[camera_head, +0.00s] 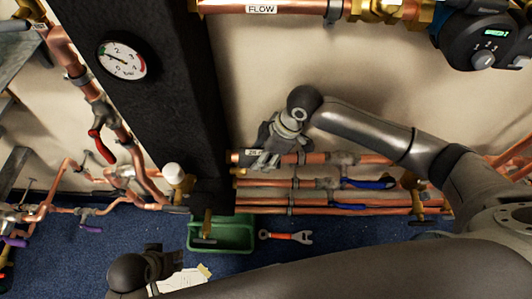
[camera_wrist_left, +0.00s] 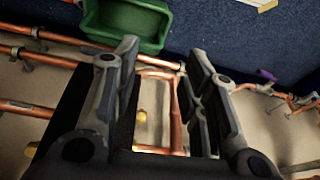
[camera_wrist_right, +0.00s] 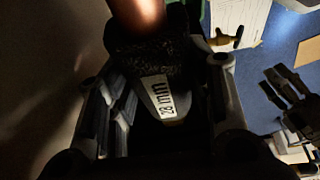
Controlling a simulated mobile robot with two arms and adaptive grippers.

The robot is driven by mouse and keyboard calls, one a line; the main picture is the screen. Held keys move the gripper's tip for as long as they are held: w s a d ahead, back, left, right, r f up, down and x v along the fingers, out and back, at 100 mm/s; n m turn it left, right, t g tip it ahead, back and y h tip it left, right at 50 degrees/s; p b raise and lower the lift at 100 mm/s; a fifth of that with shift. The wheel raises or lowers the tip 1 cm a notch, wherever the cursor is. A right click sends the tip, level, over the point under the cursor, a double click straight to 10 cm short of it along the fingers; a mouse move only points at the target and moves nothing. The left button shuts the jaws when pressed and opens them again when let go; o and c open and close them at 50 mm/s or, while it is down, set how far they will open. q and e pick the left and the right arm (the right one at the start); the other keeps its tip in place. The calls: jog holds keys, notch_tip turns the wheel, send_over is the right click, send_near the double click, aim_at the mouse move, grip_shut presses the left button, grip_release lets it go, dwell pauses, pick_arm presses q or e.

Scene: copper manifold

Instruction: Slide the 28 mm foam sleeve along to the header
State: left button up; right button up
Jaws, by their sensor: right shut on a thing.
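The 28 mm foam sleeve (camera_head: 249,159) sits around the upper copper pipe (camera_head: 317,158), just right of the thick black column (camera_head: 165,80), which I take for the header. A short stretch of bare copper shows between the sleeve and the column. My right gripper (camera_head: 270,148) is shut on the sleeve. In the right wrist view its fingers (camera_wrist_right: 165,75) flank the black foam (camera_wrist_right: 150,52) and its "28 mm" label (camera_wrist_right: 160,95). My left gripper (camera_head: 162,254) is low at the left, empty; the left wrist view shows its fingers (camera_wrist_left: 162,55) spread apart.
Lower pipes with blue-handled valves (camera_head: 370,184) run close below. A green tray (camera_head: 235,234) and an orange-handled wrench (camera_head: 286,237) lie on the blue carpet. A gauge (camera_head: 122,60) is on the column. Left of it are pipes with a red-handled valve (camera_head: 102,147).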

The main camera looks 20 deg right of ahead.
pick_arm(q)
jog(key=shift+w+f, duration=0.15)
jog(key=shift+f, duration=0.05)
pick_arm(e)
jog(key=shift+a, duration=0.3)
jog(key=shift+w+a, duration=0.2)
jog(key=shift+a, duration=0.3)
jog(key=o, duration=1.1)
pick_arm(q)
jog(key=shift+s+f, duration=0.3)
jog(key=shift+f, duration=0.6)
